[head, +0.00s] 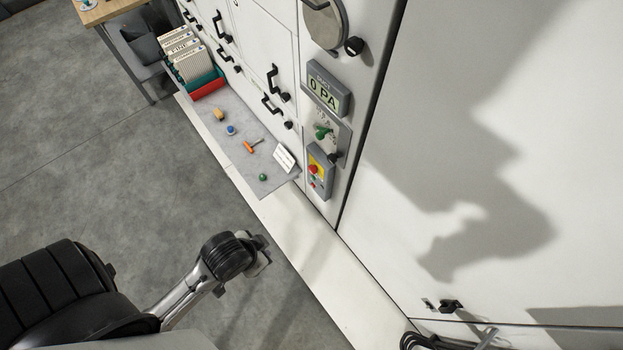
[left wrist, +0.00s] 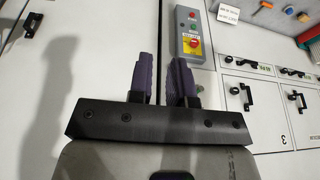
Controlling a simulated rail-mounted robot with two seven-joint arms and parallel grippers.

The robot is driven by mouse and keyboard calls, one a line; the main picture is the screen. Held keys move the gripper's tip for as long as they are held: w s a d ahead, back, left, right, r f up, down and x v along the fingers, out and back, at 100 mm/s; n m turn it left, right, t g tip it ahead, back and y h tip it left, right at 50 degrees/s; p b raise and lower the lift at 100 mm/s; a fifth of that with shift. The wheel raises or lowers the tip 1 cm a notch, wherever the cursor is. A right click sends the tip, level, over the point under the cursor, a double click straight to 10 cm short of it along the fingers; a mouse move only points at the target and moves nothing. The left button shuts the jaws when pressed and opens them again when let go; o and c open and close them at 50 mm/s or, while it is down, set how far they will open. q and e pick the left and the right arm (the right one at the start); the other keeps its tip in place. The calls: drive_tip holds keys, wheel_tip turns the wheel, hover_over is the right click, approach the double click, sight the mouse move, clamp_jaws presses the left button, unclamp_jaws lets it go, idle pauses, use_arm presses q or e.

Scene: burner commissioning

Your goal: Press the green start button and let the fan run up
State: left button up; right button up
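The grey button box (head: 320,171) is on the white cabinet front. My right gripper is not in view.
A display (head: 328,91) reads 0 PA above a green-handled valve (head: 322,132). A grey shelf (head: 235,125) holds small loose parts, a card (head: 284,158) and a folder rack (head: 205,85). Black door handles (head: 277,81) stick out. Floor (head: 150,190) left of the cabinet is clear.

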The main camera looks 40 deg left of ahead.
use_arm(q)
drive_tip(key=shift+d, duration=0.2)
clamp_jaws()
drive_tip(key=shift+a, duration=0.2)
idle(0.5)
